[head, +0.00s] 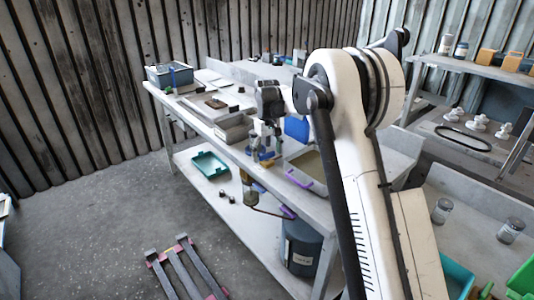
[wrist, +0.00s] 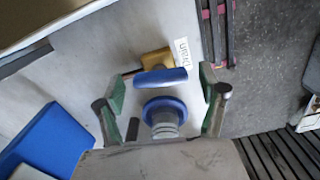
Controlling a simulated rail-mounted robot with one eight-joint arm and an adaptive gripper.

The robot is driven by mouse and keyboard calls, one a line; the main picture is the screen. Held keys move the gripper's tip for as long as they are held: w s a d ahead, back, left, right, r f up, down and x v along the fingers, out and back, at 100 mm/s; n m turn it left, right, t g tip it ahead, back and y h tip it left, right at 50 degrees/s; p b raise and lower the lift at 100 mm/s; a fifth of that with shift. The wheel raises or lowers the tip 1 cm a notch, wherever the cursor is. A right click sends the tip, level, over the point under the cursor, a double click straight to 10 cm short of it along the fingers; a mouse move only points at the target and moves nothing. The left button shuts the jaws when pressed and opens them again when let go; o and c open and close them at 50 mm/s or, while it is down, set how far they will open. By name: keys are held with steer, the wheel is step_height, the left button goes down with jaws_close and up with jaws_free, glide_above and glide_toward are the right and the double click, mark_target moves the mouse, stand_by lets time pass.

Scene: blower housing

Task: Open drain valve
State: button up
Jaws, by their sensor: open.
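The drain valve has a brass body (wrist: 157,60) beside a white label reading "Drain" (wrist: 184,52). A flat blue handle (wrist: 160,77) lies across in front of the brass body in the wrist view. Nearer to me is a round blue piece (wrist: 163,106) on a grey ridged stem; how it joins the valve is unclear. My gripper (wrist: 166,88) is open, with one green-padded finger on each side of the blue handle and apart from it. In the head view my gripper (head: 263,150) points down at the workbench's front edge, partly hiding the valve area.
The workbench (head: 215,123) carries a grey tray (head: 234,129) and a shallow tank (head: 315,168). A blue block (wrist: 55,140) is left of my fingers in the wrist view. A teal tray (head: 209,165) and dark bucket (head: 300,250) are lower. Floor at left is mostly clear.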

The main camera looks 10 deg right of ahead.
mark_target(267, 153)
steer(key=shift+r, duration=0.15)
step_height(267, 153, up, 12)
stand_by(0.4)
steer(key=s+r+m+t, duration=0.15)
steer(key=s+r, duration=0.35)
steer(key=s, duration=0.7)
steer(key=s+r+t, duration=0.2)
steer(key=s+r, duration=0.3)
steer(key=s, duration=0.6)
steer(key=s+f+m+t, duration=0.1)
steer(key=s+f, duration=0.4)
steer(key=s, duration=0.6)
steer(key=s+f+m+t, duration=0.1)
steer(key=s+f, duration=0.4)
steer(key=s, duration=0.7)
steer(key=shift+s+a+t, duration=0.15)
steer(key=shift+s+t, duration=0.05)
steer(key=shift+t, duration=0.65)
